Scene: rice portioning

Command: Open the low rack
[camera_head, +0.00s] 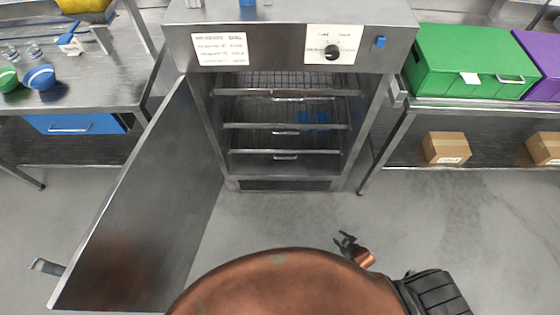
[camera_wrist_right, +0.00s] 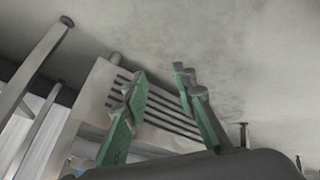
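A steel cabinet (camera_head: 216,120) stands ahead with its door (camera_head: 150,200) swung wide open to the left. Inside are wire racks at several heights, each with a front bar and handle. The low rack (camera_head: 285,156) is the bottom one, with its bar in line with the others. Blue items (camera_head: 312,119) show inside near the middle rack. My right gripper (camera_head: 346,241) is above the floor in front of the cabinet, apart from the racks. In the right wrist view its green fingers (camera_wrist_right: 160,100) are spread with nothing between them. My left gripper is not in view.
A left bench (camera_head: 110,85) holds bowls and bottles, with a blue drawer (camera_head: 75,123) below. A right bench (camera_head: 470,103) carries a green box (camera_head: 470,60) and a purple box (camera_head: 540,55); cartons (camera_head: 446,147) sit below. The floor before the cabinet is clear right of the door.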

